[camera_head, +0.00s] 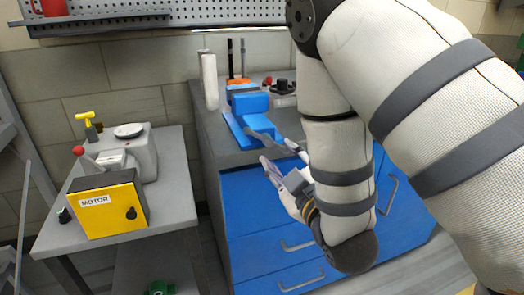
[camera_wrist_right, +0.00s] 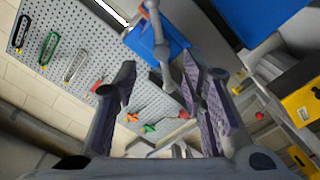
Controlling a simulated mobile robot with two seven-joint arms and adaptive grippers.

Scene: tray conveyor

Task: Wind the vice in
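The blue vice (camera_head: 246,112) stands on the grey top of a blue drawer bench. A grey bar-like part (camera_head: 261,127), seemingly its handle, is at its near end. In the right wrist view the vice's blue body (camera_wrist_right: 152,42) is at the top centre, with the grey bar (camera_wrist_right: 161,58) crossing in front. My right gripper (camera_head: 277,152) is in front of the bench edge, pointing toward the handle. Its fingers (camera_wrist_right: 160,72) are apart, and the bar shows in the gap between them. I cannot tell whether they touch it. My left gripper is out of view.
The blue bench (camera_head: 255,190) has drawers with handles below. A paper roll (camera_head: 209,80) and a black knob (camera_head: 282,87) stand near the vice. A side table at left carries a yellow box marked MOTOR (camera_head: 107,205). A pegboard (camera_head: 190,12) hangs behind.

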